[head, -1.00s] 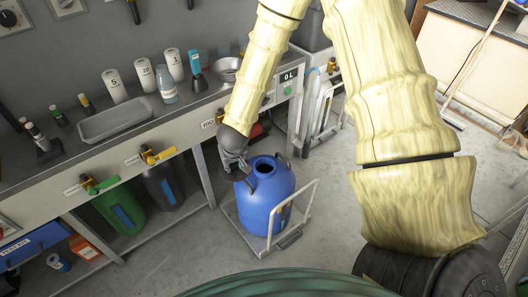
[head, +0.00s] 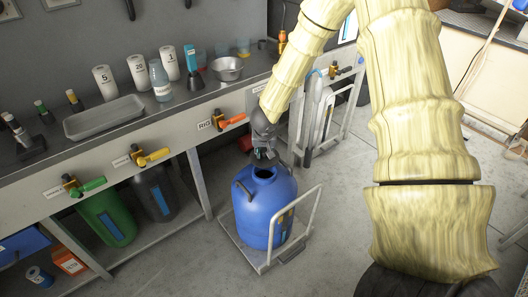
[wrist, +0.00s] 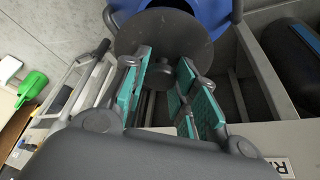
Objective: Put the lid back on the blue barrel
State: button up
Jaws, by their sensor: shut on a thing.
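The blue barrel (head: 262,215) stands upright on a small cart, its dark round mouth (head: 265,173) facing up and partly hidden by my gripper. My gripper (head: 264,158) is just above and behind the mouth. In the wrist view, the teal finger pads of my gripper (wrist: 168,92) are shut on the knob of a dark grey round lid (wrist: 170,38). The blue barrel (wrist: 215,14) shows beyond the lid, partly covered by it. The lid is apart from a seated position as far as I can see; whether it touches the barrel I cannot tell.
The cart (head: 258,262) has a raised pale handle (head: 308,212) on its right. A grey bench (head: 90,150) with valves, bottles and a tray runs behind. Green (head: 105,218) and black containers stand under it. A white rack stands behind right. Open floor lies in front.

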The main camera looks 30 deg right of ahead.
aim_at(264, 159)
jog(key=shift+f+b, duration=1.95)
jog(key=shift+b, duration=0.5)
jog(key=shift+f, duration=1.05)
jog(key=shift+a+r+p, duration=0.1)
jog(key=shift+r+p, duration=0.05)
jog(key=shift+p, duration=0.7)
jog(key=shift+f+p, duration=0.2)
jog(key=shift+p, duration=0.7)
dwell(0.8)
jog(key=o, duration=1.6)
jog(key=shift+r, duration=0.1)
